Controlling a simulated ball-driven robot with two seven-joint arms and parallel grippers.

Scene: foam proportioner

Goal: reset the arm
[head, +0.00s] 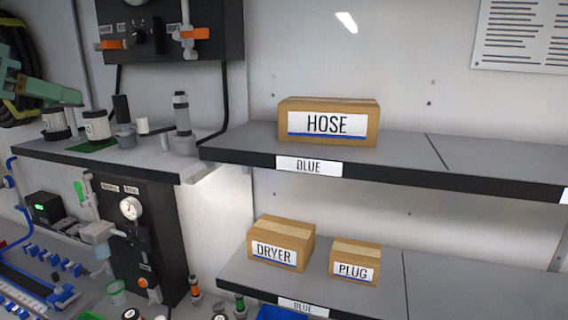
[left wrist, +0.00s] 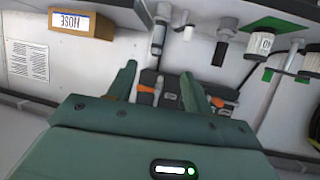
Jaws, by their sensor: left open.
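My left gripper (left wrist: 159,78) is open and empty in the left wrist view, with its two green fingers apart. In the head view my green left gripper (head: 55,92) shows at the left edge, in front of the upper shelf with the canisters. It seems to hold nothing. The left wrist view looks upside down, with a black panel with orange handles (left wrist: 146,98) behind the fingers. My right gripper is in neither view.
Cardboard boxes labelled HOSE (head: 328,123), DRYER (head: 280,243) and PLUG (head: 354,262) stand on grey shelves at the right. White canisters (head: 97,126) stand on the left shelf. A gauge panel (head: 142,235) is below it. The upper right shelf is bare right of the HOSE box.

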